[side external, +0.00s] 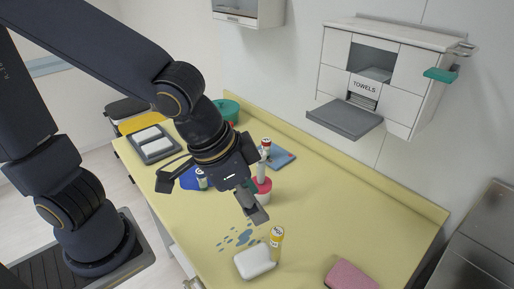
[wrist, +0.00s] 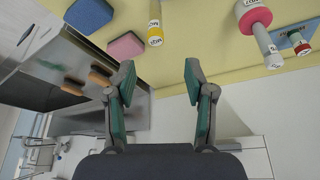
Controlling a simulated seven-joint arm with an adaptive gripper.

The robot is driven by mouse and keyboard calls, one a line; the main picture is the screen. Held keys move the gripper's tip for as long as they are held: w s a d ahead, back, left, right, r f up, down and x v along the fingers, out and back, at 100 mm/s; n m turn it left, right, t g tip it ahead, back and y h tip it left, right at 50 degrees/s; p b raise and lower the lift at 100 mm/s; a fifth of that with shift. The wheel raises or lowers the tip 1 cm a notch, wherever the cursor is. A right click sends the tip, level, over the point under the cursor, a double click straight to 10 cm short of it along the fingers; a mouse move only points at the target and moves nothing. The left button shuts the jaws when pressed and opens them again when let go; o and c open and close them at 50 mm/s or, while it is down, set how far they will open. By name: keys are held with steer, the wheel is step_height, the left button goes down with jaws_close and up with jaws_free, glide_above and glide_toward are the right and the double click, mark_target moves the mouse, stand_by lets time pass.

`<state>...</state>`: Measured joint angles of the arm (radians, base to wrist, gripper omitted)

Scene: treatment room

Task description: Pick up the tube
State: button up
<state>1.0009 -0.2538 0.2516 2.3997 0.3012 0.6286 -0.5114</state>
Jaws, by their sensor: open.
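Several tubes are in view, and I cannot tell which one the task names. A yellow-and-white tube (side external: 276,240) stands upright near the front of the yellow counter. A similar yellow-ended tube shows at the top of the wrist view (wrist: 155,25). Another white tube with a red top (side external: 265,148) stands farther back, partly behind my gripper. My gripper (side external: 257,212) is above the counter, behind and left of the yellow tube in the side view. In the wrist view, its green-padded fingers (wrist: 160,80) are spread, with nothing between them.
A white block (side external: 255,262) lies beside the yellow tube, and a pink block (side external: 350,275) lies to its right. Blue patches (side external: 238,238) mark the counter. A towel dispenser (side external: 365,75) hangs on the wall.

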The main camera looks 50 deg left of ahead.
mark_target(272, 234)
steer(key=x, duration=0.6)
steer(key=s+x, duration=0.1)
steer(key=x, duration=0.3)
steer(key=shift+d+f, duration=0.15)
steer(key=shift+d, duration=0.15)
steer(key=shift+x, duration=3.45)
steer(key=shift+s+a, duration=0.15)
steer(key=shift+a, duration=0.05)
jaws_close()
